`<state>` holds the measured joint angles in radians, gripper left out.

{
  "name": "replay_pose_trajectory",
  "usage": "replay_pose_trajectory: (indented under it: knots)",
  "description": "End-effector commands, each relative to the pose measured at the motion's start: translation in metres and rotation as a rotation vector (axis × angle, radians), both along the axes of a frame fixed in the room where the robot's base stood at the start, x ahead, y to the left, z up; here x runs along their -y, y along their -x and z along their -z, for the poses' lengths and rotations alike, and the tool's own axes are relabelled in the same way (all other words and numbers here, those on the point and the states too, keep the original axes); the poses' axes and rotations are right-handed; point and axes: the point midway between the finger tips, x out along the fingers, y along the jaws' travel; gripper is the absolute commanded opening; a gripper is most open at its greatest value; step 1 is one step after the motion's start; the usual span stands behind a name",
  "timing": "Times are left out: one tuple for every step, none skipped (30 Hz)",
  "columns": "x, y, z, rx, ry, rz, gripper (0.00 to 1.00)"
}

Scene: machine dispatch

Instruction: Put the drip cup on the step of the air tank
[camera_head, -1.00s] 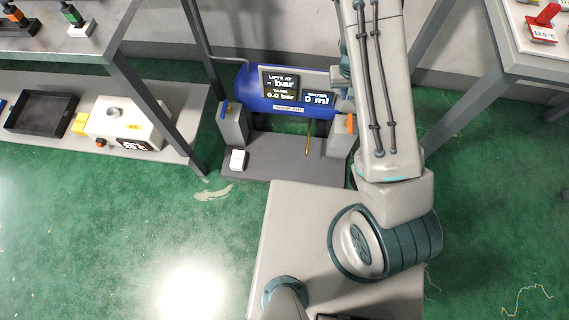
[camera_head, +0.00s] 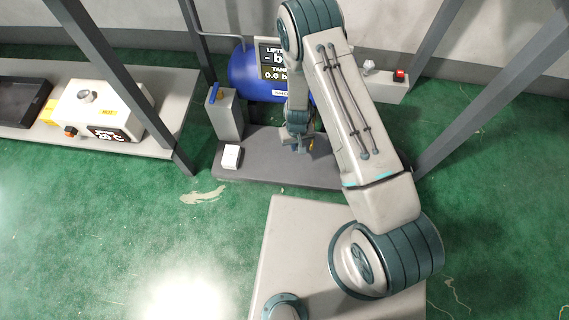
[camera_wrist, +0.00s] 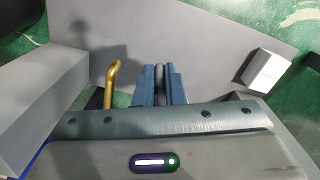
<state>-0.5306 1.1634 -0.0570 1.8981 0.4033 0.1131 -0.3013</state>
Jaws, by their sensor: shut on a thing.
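The blue air tank (camera_head: 243,75) stands at the back, partly hidden by my arm. Its dark grey step (camera_head: 270,175) lies low in front of it. My gripper (camera_head: 301,148) is low over the step. In the wrist view its blue fingers (camera_wrist: 160,88) are shut on a narrow dark grey thing (camera_wrist: 160,73). Most of that thing is hidden between the fingers, so I cannot tell whether it is the drip cup. A brass pipe (camera_wrist: 113,75) stands beside the fingers, apart from them. The step fills the wrist view's background (camera_wrist: 205,35).
A small white block (camera_head: 231,156) sits at the step's left end; it also shows in the wrist view (camera_wrist: 266,70). A grey post (camera_head: 225,115) with a blue lever rises beside the tank. Shelf legs (camera_head: 171,150) flank the space. The step's middle front is bare.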

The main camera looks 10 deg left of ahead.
Motion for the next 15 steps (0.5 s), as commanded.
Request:
replay_pose_trajectory:
  knots:
    - [-0.006, 0.004, 0.021, -0.003, -0.001, -0.008, 0.00]
    - [-0.009, 0.006, 0.027, -0.004, -0.003, -0.011, 0.00]
    - [-0.012, 0.009, 0.033, -0.004, -0.005, -0.013, 0.00]
    - [-0.014, 0.011, 0.038, -0.005, -0.006, -0.015, 0.00]
    - [-0.016, 0.012, 0.041, -0.005, -0.007, -0.016, 0.00]
    - [-0.018, 0.014, 0.045, -0.006, -0.008, -0.017, 0.00]
    - [-0.019, 0.015, 0.047, -0.006, -0.008, -0.018, 0.00]
    - [-0.020, 0.015, 0.049, -0.006, -0.008, -0.018, 0.00]
    - [-0.021, 0.016, 0.052, -0.006, -0.009, -0.019, 0.00]
    - [-0.021, 0.017, 0.055, -0.007, -0.008, -0.019, 0.00]
    - [-0.021, 0.017, 0.058, -0.007, -0.008, -0.019, 0.00]
    - [-0.022, 0.017, 0.063, -0.007, -0.008, -0.020, 0.00]
    - [-0.022, 0.017, 0.068, -0.007, -0.008, -0.020, 0.00]
    - [-0.021, 0.017, 0.073, -0.007, -0.008, -0.019, 0.00]
    - [-0.021, 0.018, 0.081, -0.009, -0.008, -0.019, 0.00]
